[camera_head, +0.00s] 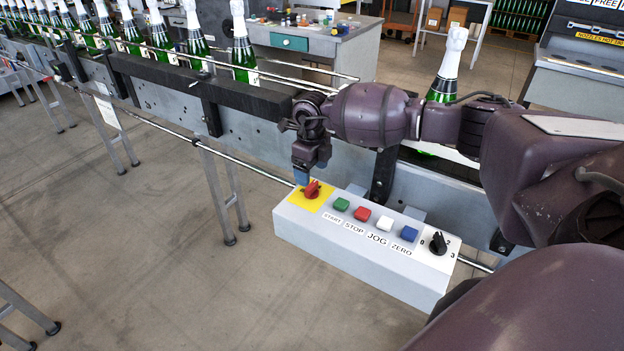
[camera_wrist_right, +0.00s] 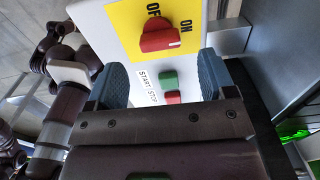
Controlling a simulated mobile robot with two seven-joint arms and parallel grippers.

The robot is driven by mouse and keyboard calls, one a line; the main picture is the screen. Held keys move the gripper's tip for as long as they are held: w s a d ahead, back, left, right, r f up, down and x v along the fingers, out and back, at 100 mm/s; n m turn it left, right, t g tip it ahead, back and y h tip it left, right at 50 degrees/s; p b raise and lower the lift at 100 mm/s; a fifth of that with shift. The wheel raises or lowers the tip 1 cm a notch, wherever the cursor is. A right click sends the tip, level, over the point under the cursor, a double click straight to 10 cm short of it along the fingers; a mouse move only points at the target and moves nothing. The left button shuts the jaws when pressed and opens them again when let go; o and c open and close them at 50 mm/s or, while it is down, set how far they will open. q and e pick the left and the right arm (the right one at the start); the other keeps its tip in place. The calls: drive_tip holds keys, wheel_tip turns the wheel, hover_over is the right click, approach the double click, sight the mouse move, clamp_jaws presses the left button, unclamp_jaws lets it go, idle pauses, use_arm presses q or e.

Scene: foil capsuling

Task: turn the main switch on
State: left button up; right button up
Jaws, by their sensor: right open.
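The main switch is a red rotary knob (camera_head: 311,189) on a yellow plate (camera_head: 305,201) at the left end of the grey control box (camera_head: 350,251). In the right wrist view, the red knob (camera_wrist_right: 160,36) lies ahead of the fingertips, with OFF printed above it and ON to its right. The white mark on its handle sits at the right end, on the ON side. My right gripper (camera_head: 302,174) is over the knob, pointing down. Its blue-grey fingers (camera_wrist_right: 162,72) are open and apart, with nothing between them.
Green START (camera_head: 341,204), red STOP (camera_head: 362,214), white JOG (camera_head: 384,223) and blue ZERO (camera_head: 409,233) buttons and a black selector (camera_head: 438,242) share the box top. The conveyor (camera_head: 165,103) with bottles runs behind. The floor at the front left is mostly clear.

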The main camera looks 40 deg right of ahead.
sight(312, 184)
wheel_tip(312, 184, up, 6)
drive_tip(key=shift+r, duration=0.2)
idle(0.6)
